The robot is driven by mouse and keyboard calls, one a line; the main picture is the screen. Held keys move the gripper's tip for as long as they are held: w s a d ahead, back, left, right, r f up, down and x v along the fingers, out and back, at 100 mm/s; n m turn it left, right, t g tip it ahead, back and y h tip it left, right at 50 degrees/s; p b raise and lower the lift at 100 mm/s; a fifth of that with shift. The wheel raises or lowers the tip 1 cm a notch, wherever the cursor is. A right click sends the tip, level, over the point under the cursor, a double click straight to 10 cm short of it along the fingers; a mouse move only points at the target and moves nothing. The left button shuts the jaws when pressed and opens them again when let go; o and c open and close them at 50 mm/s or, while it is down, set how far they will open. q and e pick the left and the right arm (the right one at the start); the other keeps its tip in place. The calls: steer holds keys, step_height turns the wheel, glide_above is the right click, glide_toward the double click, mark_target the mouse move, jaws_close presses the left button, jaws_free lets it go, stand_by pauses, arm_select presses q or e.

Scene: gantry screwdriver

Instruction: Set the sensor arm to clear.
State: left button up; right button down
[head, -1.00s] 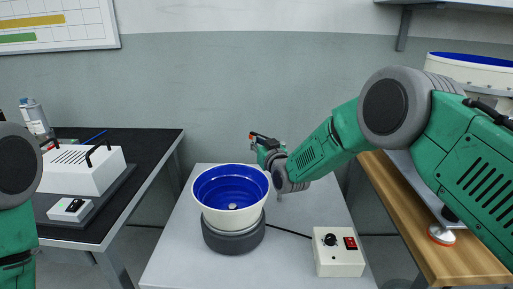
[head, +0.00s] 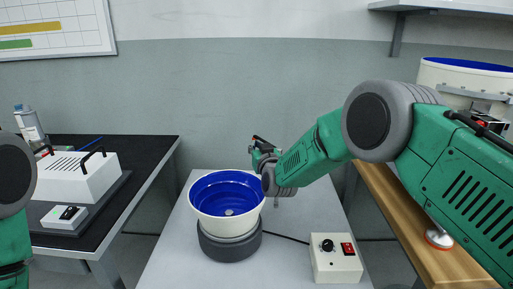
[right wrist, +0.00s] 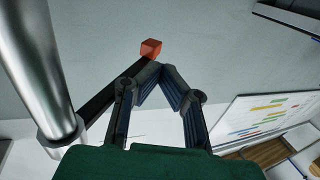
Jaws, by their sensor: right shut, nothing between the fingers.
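The sensor arm, a dark bar with an orange-red block at its tip (right wrist: 151,48), shows in the right wrist view. It runs up and right from beside a silver post (right wrist: 42,70). My right gripper (right wrist: 160,72) is shut and empty, its fingertips close to the bar just below the block. I cannot tell whether they touch. In the head view my right gripper (head: 262,152) is small, behind the right rim of the blue-and-white bowl (head: 226,200); the sensor arm's reddish tip (head: 254,138) shows just above it. My left gripper is out of view.
The bowl stands on a dark round base (head: 229,246) on a grey table (head: 170,265). A control box (head: 336,258) with a black knob and red switch stands at the right front, cabled to the base. A black-topped bench is left, a wooden bench (head: 430,262) right.

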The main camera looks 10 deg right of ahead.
steer(key=s+d, duration=0.1)
steer(key=s, duration=1.1)
steer(key=shift+f, duration=0.15)
